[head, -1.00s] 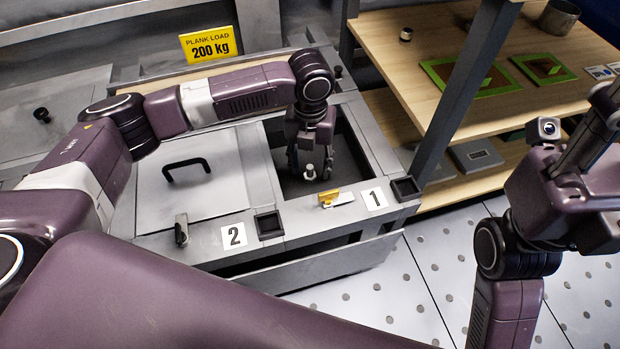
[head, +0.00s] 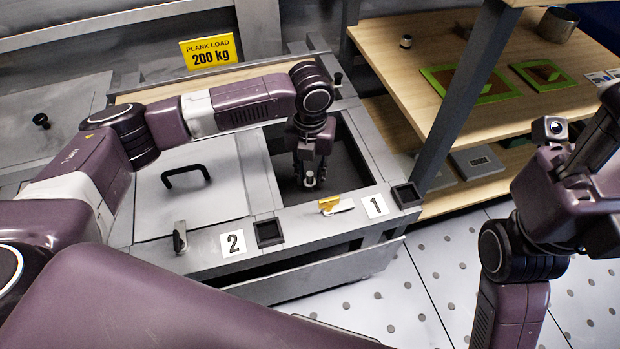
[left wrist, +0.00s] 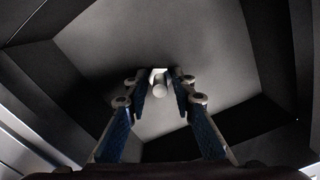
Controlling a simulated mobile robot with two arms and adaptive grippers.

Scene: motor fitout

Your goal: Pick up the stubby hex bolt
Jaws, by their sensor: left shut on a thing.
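The stubby hex bolt (head: 310,176) is a small pale piece in the open dark bay beside the number 1 label. In the left wrist view its round shank and wider head (left wrist: 160,86) show between the fingertips. My left gripper (head: 309,184) points down into the bay and is shut on the bolt. The fingers (left wrist: 160,92) press on it from both sides. I cannot tell whether the bolt still touches the bay floor. My right arm stands at the right edge of the head view; its fingers are out of frame.
The bay has raised grey walls (head: 373,150) around the gripper. A closed lid with a black handle (head: 186,174) lies to the left. A yellow-tabbed latch (head: 330,204) sits on the front rim. A dark post (head: 462,110) and wooden shelves (head: 400,75) stand right.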

